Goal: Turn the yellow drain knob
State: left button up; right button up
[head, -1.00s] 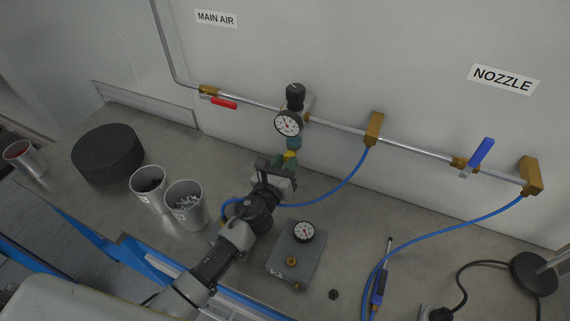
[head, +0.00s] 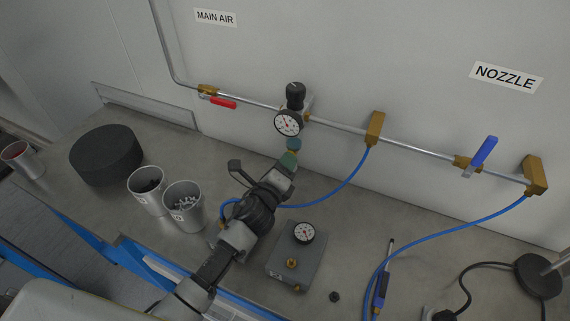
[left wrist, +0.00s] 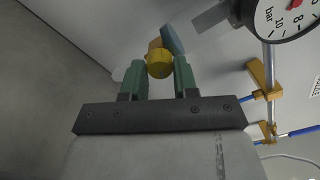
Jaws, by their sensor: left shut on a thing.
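The yellow drain knob (left wrist: 159,65) shows in the left wrist view between the two green fingertips of my left gripper (head: 289,160). The gripper is shut on it, with one finger on each side. In the head view the knob is hidden behind the fingers, below the blue-grey filter bowl (head: 294,143). The bowl hangs under the pressure gauge (head: 288,123) and its black regulator cap (head: 295,91). My right gripper is in neither view.
A pipe with a red lever (head: 222,103) and a blue lever (head: 481,152) runs along the wall. Two metal cups (head: 184,211) stand left of my arm. A grey gauge box (head: 296,262) sits right of it. A blue hose (head: 345,183) passes close by.

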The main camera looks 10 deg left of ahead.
pick_arm(q)
jog(key=shift+n, duration=0.7)
jog(key=o, duration=0.9)
jog(key=s, duration=0.3)
jog(key=s+a+b, duration=0.1)
jog(key=s, duration=0.3)
jog(key=s+a+b, duration=0.1)
jog(key=s, duration=0.2)
jog(key=shift+s, duration=0.35)
